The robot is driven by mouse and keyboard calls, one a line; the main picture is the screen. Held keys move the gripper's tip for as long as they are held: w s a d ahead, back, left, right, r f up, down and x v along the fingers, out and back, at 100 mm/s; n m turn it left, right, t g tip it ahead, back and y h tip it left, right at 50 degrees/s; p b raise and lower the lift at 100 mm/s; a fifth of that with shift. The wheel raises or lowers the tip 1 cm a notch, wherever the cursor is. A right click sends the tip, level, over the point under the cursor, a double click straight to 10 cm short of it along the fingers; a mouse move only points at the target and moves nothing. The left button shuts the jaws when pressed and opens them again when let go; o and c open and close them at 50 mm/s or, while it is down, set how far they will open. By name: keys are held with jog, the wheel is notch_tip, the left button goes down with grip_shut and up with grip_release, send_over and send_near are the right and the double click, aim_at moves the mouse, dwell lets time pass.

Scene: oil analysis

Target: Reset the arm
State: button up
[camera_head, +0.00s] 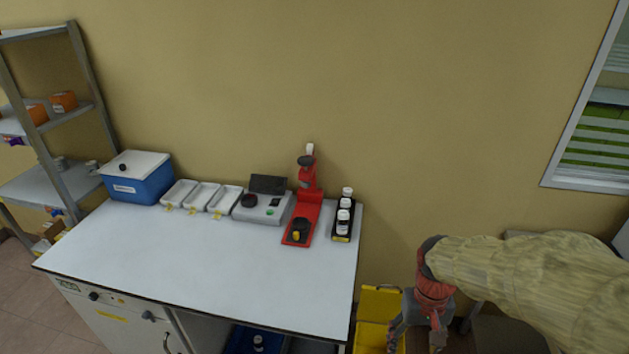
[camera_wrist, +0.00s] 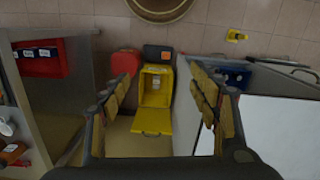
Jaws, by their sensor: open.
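My arm (camera_head: 540,285), in a loose tan sleeve, reaches in from the right in the head view. My gripper (camera_head: 420,340) hangs at its end, pointing down, to the right of the white bench (camera_head: 200,270) and beside a yellow bin (camera_head: 382,302). In the wrist view my gripper (camera_wrist: 165,82) has its two padded fingers wide apart, with nothing held between them. The yellow bin (camera_wrist: 153,120) shows beyond and between the fingers, with its lid open. The fingertips are partly cut off in the head view.
On the bench stand a blue box (camera_head: 138,188), white trays (camera_head: 201,196), a grey instrument (camera_head: 262,205), a red stand (camera_head: 302,215) and a rack of bottles (camera_head: 344,222). Shelves (camera_head: 60,120) are at the left. A red container (camera_wrist: 126,62) is on the floor.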

jog(key=s+a+r+t+b, duration=0.3)
jog(key=s+r+t+b, duration=0.3)
jog(key=s+r+b, duration=0.2)
jog(key=shift+n, duration=0.4)
jog(key=shift+c, duration=0.7)
